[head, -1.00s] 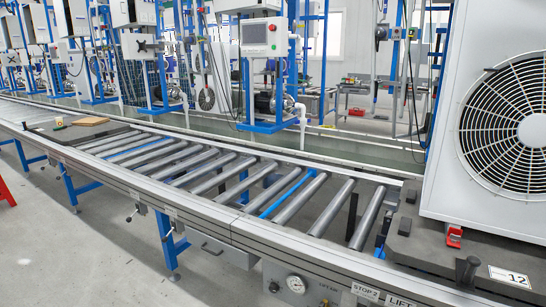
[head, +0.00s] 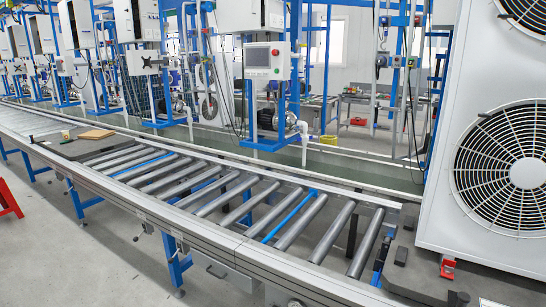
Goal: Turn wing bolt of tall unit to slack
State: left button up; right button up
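The tall unit (head: 445,110) is a white cabinet with two round black fan grilles, standing at the right and cut off by the picture's right and top edges. It rests on a dark pallet (head: 412,258) on the conveyor. A small red fitting (head: 447,267) sits at the foot of the unit on the pallet. Neither of my grippers is in view.
The roller conveyor (head: 205,207) runs from the lower right to the far left, with metal side rails. A brown board (head: 96,134) lies on it further off. A test station with a screen (head: 266,60) stands behind.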

aim_at(448, 271)
jog(key=z, duration=1.25)
